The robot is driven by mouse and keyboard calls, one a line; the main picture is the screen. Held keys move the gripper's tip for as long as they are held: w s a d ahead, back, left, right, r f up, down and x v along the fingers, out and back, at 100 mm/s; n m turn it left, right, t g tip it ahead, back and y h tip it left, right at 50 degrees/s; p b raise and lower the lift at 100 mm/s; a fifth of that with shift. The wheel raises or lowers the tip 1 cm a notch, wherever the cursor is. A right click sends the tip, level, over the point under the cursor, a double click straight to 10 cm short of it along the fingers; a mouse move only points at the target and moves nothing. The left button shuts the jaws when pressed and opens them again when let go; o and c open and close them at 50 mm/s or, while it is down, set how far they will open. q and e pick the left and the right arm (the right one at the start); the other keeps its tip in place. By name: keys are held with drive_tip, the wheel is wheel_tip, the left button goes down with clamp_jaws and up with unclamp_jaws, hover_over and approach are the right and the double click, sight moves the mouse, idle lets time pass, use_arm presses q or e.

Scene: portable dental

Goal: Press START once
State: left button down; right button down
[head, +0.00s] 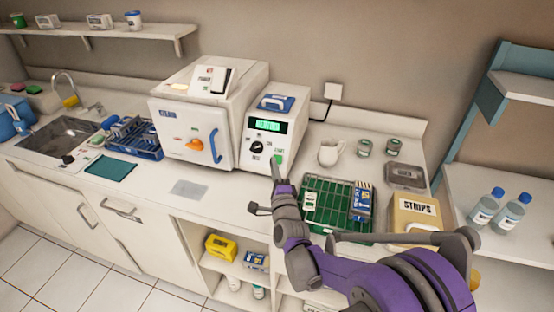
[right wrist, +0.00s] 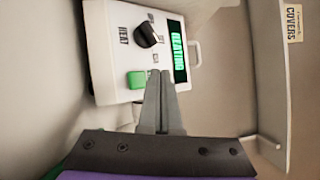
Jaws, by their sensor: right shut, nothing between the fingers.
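The white control unit (head: 264,152) stands on the counter beside the larger sterilizer. Its lit green display (head: 268,126) seems to read HEATING, and the same display (right wrist: 178,52) shows in the right wrist view. A black knob (head: 256,147) sits below the display. The green button (head: 279,158) is at the unit's lower right; it also shows in the right wrist view (right wrist: 136,79). My right gripper (head: 275,164) is shut and empty, its tips close to the green button. In the wrist view its fingertips (right wrist: 160,74) appear beside the button; contact cannot be told. My left gripper is not in view.
The white sterilizer (head: 205,88) with a blue handle stands left of the unit. A green-lined wire tray (head: 318,186), a STRIPS box (head: 414,225) and a white jug (head: 330,151) stand to the right. The counter front around the grey pad (head: 189,188) is clear.

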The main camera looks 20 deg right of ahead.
drive_tip(key=shift+s+a+r, duration=0.3)
drive_tip(key=shift+s, duration=0.15)
drive_tip(key=shift+s+a+r, duration=0.25)
drive_tip(key=shift+s, duration=0.15)
